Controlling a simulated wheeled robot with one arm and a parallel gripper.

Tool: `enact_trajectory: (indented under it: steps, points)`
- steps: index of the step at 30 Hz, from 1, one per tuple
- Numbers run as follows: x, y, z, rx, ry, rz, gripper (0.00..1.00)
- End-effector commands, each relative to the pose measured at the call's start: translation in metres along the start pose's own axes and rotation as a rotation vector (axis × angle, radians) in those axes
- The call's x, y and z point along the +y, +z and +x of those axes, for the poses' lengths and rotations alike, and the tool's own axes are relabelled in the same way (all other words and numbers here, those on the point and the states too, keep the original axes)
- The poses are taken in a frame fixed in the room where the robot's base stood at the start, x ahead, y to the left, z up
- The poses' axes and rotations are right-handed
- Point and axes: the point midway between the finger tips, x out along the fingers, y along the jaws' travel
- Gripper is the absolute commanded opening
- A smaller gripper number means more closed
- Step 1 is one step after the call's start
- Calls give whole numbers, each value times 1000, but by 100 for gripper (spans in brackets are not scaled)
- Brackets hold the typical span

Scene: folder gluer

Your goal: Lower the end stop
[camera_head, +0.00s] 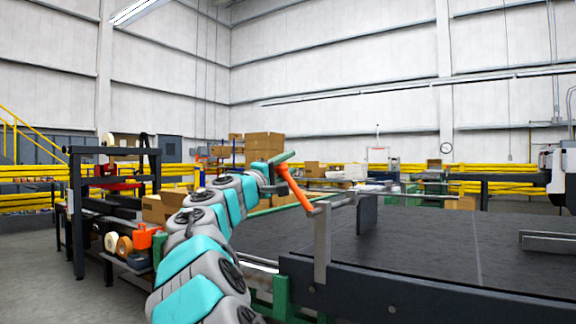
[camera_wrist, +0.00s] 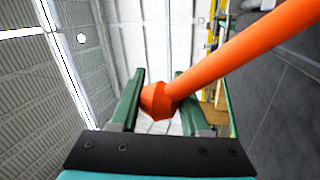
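The end stop's orange lever (camera_head: 293,187) rises from a grey cross shaft (camera_head: 337,202) at the near edge of the dark conveyor table, tilted up to the left. A dark upright plate (camera_head: 367,213) hangs by the shaft; I take it to be the end stop. My gripper (camera_head: 281,158) is at the lever's upper end. In the wrist view, my gripper's green fingers (camera_wrist: 160,76) are apart, with the lever's orange knob (camera_wrist: 157,102) between them. Contact cannot be told.
The conveyor table (camera_head: 430,250) fills the right front. A grey post (camera_head: 322,245) carries the shaft at its near edge. A dark frame bench (camera_head: 70,215) with cartons and tape rolls stands at left. Yellow rails (camera_head: 480,188) run behind. Open floor shows at lower left.

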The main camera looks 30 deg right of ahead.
Motion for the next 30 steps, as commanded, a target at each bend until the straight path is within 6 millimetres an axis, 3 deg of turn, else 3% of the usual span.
enact_trajectory:
  steps: [1, 8, 17, 30]
  points:
    - [-4, 0, 0, 0, -4, -2, 50]
    - [-2, 0, 0, 0, -2, -1, 74]
    - [-1, -1, -4, 1, -1, 0, 74]
    - [-2, -1, -66, 2, 0, 0, 74]
